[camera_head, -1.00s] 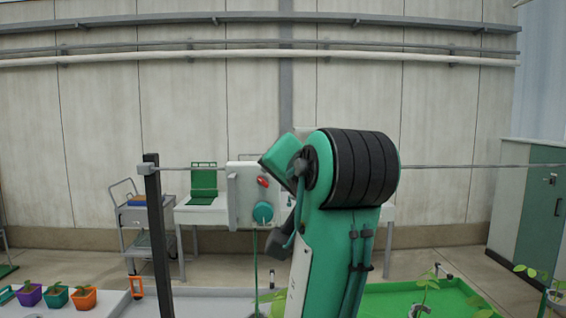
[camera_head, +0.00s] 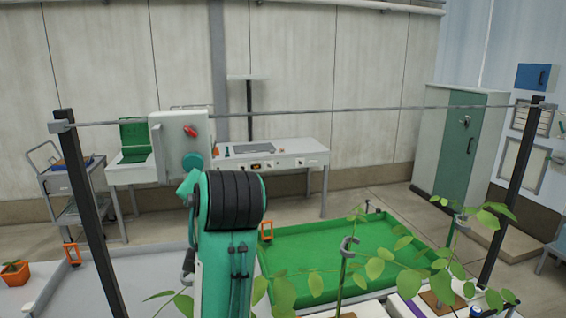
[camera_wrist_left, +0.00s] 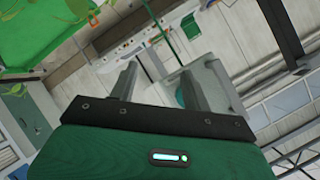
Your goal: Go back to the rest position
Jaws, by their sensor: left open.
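My left gripper (camera_wrist_left: 158,78) is open in the left wrist view, with its two grey fingers apart and nothing seen between them. Beyond the fingers is a grey control box (camera_wrist_left: 218,88), and whether they touch it cannot be told. In the head view a green and black link of my arm rises at lower centre-left, in front of the control box (camera_head: 170,140), which has a red knob (camera_head: 190,131) and a teal knob (camera_head: 193,161). The left fingers cannot be made out there. My right gripper is in neither current view.
A wire (camera_head: 330,111) runs between two dark posts (camera_head: 92,215) (camera_head: 512,190). A green tray (camera_head: 330,255) and leafy plants (camera_head: 375,268) are at front right. A white bench (camera_head: 270,155), a trolley (camera_head: 68,185) and a green-doored cabinet (camera_head: 460,140) stand behind.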

